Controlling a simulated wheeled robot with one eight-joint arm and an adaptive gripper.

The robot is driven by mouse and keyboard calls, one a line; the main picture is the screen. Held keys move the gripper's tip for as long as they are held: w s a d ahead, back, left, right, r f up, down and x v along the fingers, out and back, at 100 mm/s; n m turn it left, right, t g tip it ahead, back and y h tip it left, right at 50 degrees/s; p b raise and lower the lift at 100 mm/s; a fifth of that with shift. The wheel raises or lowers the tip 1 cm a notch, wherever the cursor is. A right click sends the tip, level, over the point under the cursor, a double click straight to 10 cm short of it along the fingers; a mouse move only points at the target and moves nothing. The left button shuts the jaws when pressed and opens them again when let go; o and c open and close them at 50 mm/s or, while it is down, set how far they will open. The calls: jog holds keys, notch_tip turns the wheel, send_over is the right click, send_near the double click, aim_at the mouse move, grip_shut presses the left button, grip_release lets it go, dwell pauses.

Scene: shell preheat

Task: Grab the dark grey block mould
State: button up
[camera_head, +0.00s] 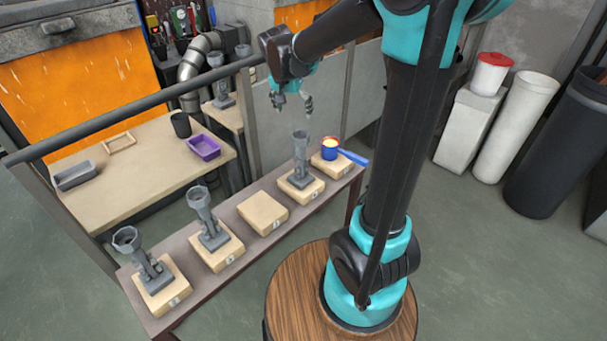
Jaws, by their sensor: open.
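The dark grey block mould (76,177) looks like a small open rectangular tray. It lies at the left end of the wooden table behind the rail. My gripper (292,104) is open and empty, pointing down, in the air above the narrow bench. It is far to the right of the mould, with the rail between them in the picture. Nothing covers the mould.
A purple tray (203,147), a dark cup (181,125) and a wooden frame (119,142) share the table. A grey rail (130,102) runs before it.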

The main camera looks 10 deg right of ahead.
send_near(300, 138)
jog(key=x, duration=0.5)
jog(key=s+x, duration=0.1)
jog(key=x, duration=0.2)
jog(key=shift+d+f, duration=0.15)
jog(key=shift+f, duration=0.15)
jog(key=shift+c, duration=0.2)
grip_shut()
dwell(0.4)
